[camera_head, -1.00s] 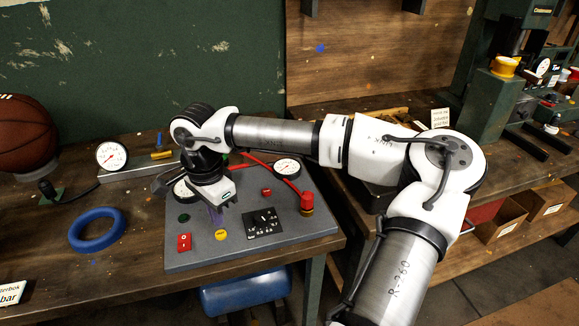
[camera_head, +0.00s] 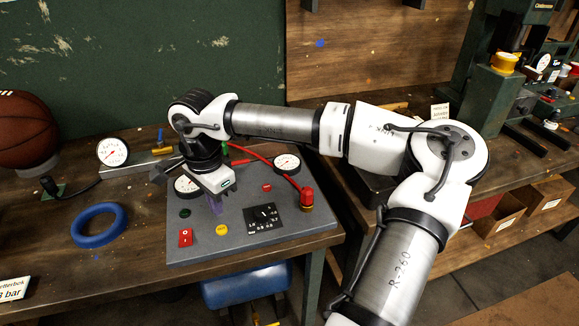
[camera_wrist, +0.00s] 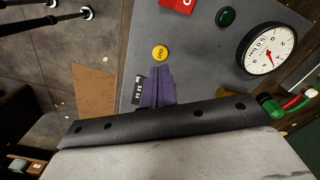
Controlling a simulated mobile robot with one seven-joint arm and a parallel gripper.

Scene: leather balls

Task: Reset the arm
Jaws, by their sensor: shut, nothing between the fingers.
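My gripper (camera_head: 216,205) hangs above the grey control panel (camera_head: 285,235), its purple fingers pointing down between the gauges and the yellow button. The wrist view shows the purple fingers (camera_wrist: 158,87) closed together with nothing between them. In the wrist view the yellow button (camera_wrist: 160,53) lies just beyond the fingertips, and the black dial plate is partly hidden behind them. The arm reaches across from the right with its elbow over the gap between the benches.
A blue ring (camera_head: 98,225), a gauge (camera_head: 112,152) and a basketball (camera_head: 26,131) are on the left. Open boxes (camera_head: 548,196) stand right.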

